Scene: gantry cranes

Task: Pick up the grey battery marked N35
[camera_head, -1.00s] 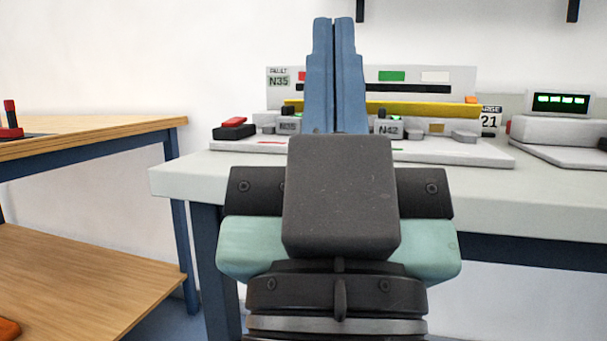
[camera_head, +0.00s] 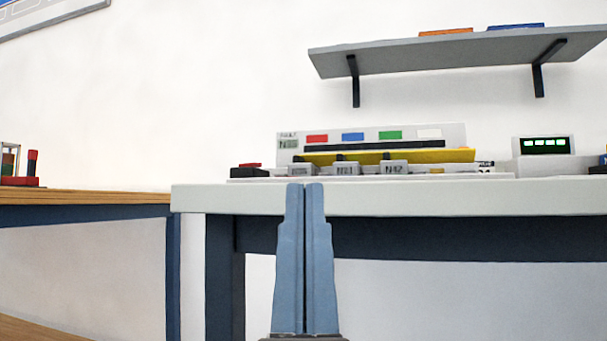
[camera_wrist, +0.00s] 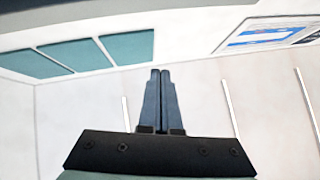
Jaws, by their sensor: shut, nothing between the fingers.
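Several small grey batteries stand in a row on the white station on the pale bench. The left battery (camera_head: 302,171) sits where the label N35 showed earlier; its label is now too small to read. The middle battery (camera_head: 345,168) has a label I cannot read surely, and the right battery (camera_head: 393,167) reads N42. My gripper (camera_head: 305,185) is shut and empty, its blue fingers pointing up in front of the bench edge, apart from the batteries. In the wrist view my gripper (camera_wrist: 161,71) points toward walls, with no battery in sight.
The pale bench (camera_head: 400,200) carries the station panel (camera_head: 455,132), a yellow bar (camera_head: 440,156), a black-and-red object (camera_head: 249,171) and a display unit (camera_head: 543,146). A grey shelf (camera_head: 430,68) hangs above. A wooden table (camera_head: 80,197) stands left.

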